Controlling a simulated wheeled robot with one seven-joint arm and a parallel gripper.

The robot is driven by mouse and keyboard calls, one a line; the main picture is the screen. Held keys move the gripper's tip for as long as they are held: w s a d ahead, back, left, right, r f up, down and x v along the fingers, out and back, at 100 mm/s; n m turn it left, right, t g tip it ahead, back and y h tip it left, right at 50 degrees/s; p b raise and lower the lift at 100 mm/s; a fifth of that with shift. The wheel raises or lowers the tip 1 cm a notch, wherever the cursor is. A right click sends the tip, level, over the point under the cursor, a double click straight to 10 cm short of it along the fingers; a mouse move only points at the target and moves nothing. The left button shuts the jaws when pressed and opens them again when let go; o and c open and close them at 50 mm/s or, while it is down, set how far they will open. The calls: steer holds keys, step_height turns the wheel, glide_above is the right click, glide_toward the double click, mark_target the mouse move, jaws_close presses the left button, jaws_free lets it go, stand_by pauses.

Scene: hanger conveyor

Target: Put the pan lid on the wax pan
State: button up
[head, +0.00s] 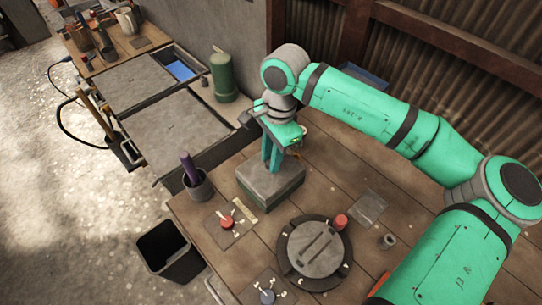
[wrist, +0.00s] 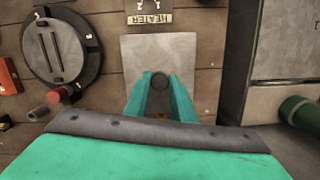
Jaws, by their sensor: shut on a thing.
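The pan lid (wrist: 190,58) is a flat grey square plate with a dark round knob (wrist: 160,81). My gripper (wrist: 160,84) has its two teal fingers closed on this knob. In the head view my gripper (head: 271,165) points down at the middle of the lid (head: 288,178). The lid lies level on top of a grey box-shaped body (head: 277,203), which appears to be the wax pan. Its inside is hidden. I cannot tell whether a thin gap is left between lid and pan.
A label reading HEATER (wrist: 149,18) and a red-knob panel (head: 228,222) are in front of the pan. A round dark fixture (head: 315,249) stands to the right with a red button (head: 341,221). A cup with a purple handle (head: 197,185) is left. A green bottle (head: 222,78) stands behind.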

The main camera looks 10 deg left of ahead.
steer(key=shift+f, duration=0.3)
steer(key=o, duration=0.7)
steer(key=shift+o, duration=0.8)
steer(key=o, duration=0.4)
steer(key=shift+o, duration=0.2)
step_height(320, 180, up, 11)
steer(key=w, duration=0.1)
steer(key=shift+d+f, duration=0.15)
steer(key=shift+d, duration=0.3)
